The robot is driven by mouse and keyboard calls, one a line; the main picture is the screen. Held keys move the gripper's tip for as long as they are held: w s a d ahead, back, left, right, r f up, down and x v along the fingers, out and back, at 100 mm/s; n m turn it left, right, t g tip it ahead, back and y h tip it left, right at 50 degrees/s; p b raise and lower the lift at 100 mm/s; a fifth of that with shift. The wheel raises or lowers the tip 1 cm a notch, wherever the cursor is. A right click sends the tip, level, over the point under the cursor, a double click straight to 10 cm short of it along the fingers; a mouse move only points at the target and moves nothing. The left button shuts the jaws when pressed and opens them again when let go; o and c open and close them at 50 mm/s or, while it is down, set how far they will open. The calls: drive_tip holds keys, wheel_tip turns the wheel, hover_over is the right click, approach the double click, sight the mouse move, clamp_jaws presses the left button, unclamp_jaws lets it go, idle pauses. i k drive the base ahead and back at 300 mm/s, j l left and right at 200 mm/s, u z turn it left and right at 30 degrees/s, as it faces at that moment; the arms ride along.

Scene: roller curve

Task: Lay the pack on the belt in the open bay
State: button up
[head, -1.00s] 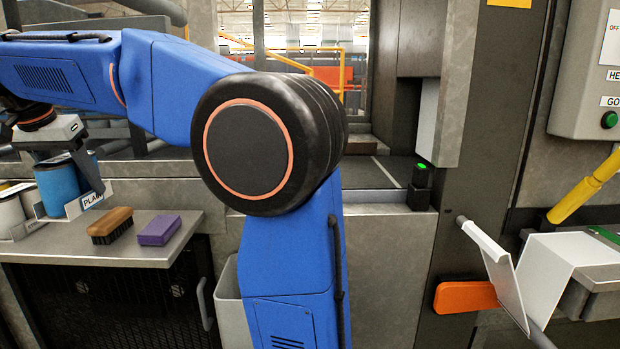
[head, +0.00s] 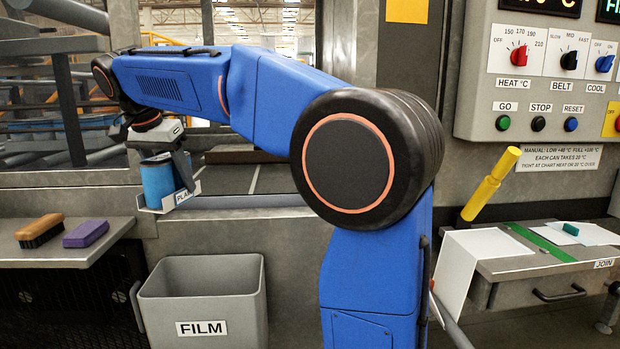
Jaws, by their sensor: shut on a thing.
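The pack (head: 158,183) is a blue can-like cylinder on a white tray with a card marked "PLAIN". My gripper (head: 163,160) is at the left of the head view, pointing down and shut on the pack. It holds the pack upright, in front of the opening's left part in the picture. The open bay (head: 278,180) lies behind and to the right, with the dark belt floor and a light line across it. My arm's elbow hides the bay's right side. The far side of the pack is hidden.
A grey bin marked FILM (head: 205,300) stands below the bay. A brown brush (head: 40,229) and a purple block (head: 86,234) lie on the left shelf (head: 75,252). At the right are a control panel (head: 545,85), a yellow handle (head: 490,185) and a bench (head: 545,262) with papers.

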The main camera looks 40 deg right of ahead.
sight(266, 180)
drive_tip(key=i+l+z, duration=0.3)
drive_tip(key=i+z, duration=0.3)
drive_tip(key=i+l, duration=0.2)
drive_tip(key=i, duration=0.2)
